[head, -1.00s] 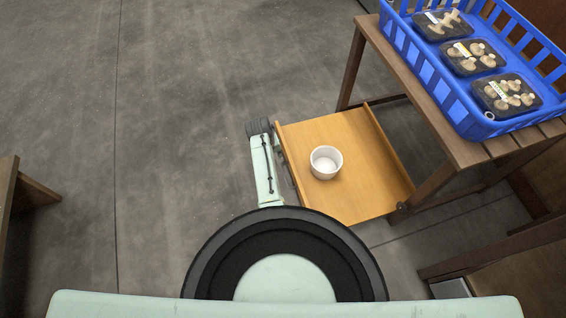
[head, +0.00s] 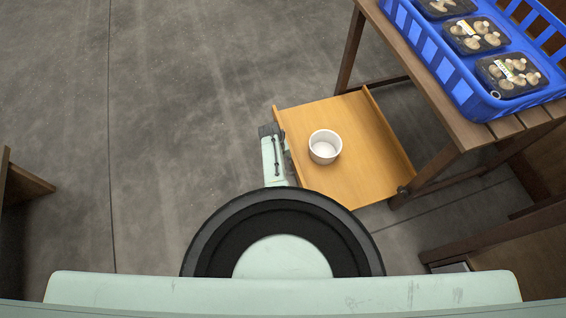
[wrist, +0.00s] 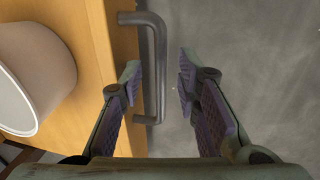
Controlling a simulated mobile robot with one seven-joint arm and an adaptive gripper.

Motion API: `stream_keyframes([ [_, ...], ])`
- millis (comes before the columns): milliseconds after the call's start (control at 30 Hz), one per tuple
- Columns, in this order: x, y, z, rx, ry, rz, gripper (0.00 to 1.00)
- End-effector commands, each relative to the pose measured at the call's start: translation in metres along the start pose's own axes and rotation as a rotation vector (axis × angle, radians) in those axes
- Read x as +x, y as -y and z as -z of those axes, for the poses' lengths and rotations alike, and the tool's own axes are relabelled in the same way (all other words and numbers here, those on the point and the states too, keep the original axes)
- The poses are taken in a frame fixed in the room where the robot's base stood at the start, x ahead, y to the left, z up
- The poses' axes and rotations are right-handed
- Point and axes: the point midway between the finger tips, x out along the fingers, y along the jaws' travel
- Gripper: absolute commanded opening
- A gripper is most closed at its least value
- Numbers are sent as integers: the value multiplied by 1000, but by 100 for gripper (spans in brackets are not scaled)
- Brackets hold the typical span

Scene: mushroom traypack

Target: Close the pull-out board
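The pull-out board (head: 350,180) is an orange wooden shelf with raised side edges. It sticks out to the left from under a dark wooden table. A white round cup (head: 325,147) stands on it and shows partly in the wrist view (wrist: 45,75). A dark bar handle (wrist: 158,60) is fixed to the board's outer edge. My gripper (head: 270,131) is at that left edge. In the wrist view my gripper (wrist: 159,66) is open, with the handle between its fingers, nearer the left finger. The handle is hardly visible in the head view.
The table (head: 418,70) carries a blue crate (head: 450,78) with several packs of mushrooms (head: 510,74). A wooden piece (head: 28,184) stands at the far left. The grey floor left of the board is clear.

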Motion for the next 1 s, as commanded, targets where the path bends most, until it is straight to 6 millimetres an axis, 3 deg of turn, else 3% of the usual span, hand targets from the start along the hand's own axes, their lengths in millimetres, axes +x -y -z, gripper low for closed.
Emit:
stream_keyframes([
  [233,0,0,0,0,-1,0,29],
  [667,0,0,0,0,0,0,0],
  [1000,0,0,0,0,0,0,0],
])
